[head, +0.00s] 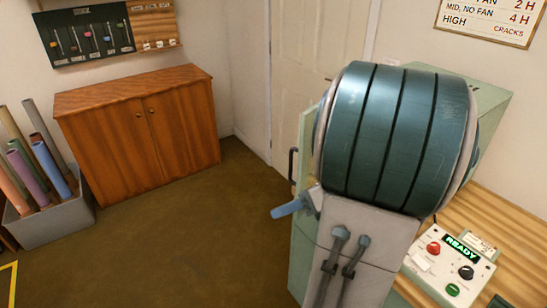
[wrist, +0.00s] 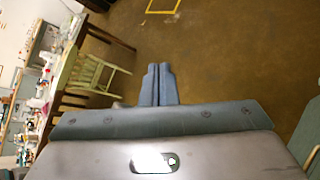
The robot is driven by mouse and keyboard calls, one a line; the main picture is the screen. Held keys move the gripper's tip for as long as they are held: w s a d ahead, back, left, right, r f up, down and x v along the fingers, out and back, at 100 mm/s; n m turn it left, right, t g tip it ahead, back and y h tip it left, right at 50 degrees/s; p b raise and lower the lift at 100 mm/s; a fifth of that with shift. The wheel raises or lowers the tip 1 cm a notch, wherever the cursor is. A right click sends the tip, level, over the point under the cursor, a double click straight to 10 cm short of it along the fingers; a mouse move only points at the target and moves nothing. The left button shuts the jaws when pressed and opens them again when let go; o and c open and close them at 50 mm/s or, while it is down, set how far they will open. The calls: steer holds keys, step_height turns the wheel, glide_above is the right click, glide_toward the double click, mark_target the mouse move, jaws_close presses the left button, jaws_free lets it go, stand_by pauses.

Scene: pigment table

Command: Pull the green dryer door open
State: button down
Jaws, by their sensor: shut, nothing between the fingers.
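The green dryer (head: 490,102) stands at the right in the head view, mostly hidden behind my own arm. Its pale green door side (head: 302,258) shows at the left of my arm. A dark upright handle (head: 293,163) sticks out on that side. How far the door stands open cannot be told. My gripper (head: 277,212) has blue fingers, shut and empty, pointing left, below the handle in the picture and apart from it. In the wrist view the closed fingers (wrist: 159,72) point over bare floor. A green surface (wrist: 305,140) fills the right edge there.
A control box (head: 450,265) reading READY sits on the wooden counter (head: 525,235) at right. A wooden cabinet (head: 140,140) and a grey bin of rolls (head: 45,222) stand left. A green chair (wrist: 90,75) shows in the wrist view. The middle floor is clear.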

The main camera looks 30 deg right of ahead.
steer(key=s+d+f+m+t+h+b, duration=0.1)
steer(key=s+d+m+t+h, duration=0.1)
steer(key=d+m+t, duration=0.6)
steer(key=s+d+f+m+t+h+b, duration=0.1)
steer(key=s+d+m+t+h, duration=0.15)
steer(key=d+m, duration=0.85)
steer(key=p+x, duration=0.1)
steer(key=x, duration=1.3)
steer(key=shift+w+d+n+p, duration=0.2)
steer(key=shift+d+n+p, duration=0.05)
steer(key=shift+n+p, duration=0.1)
steer(key=shift+r+t, duration=0.1)
steer(key=shift+t, duration=0.15)
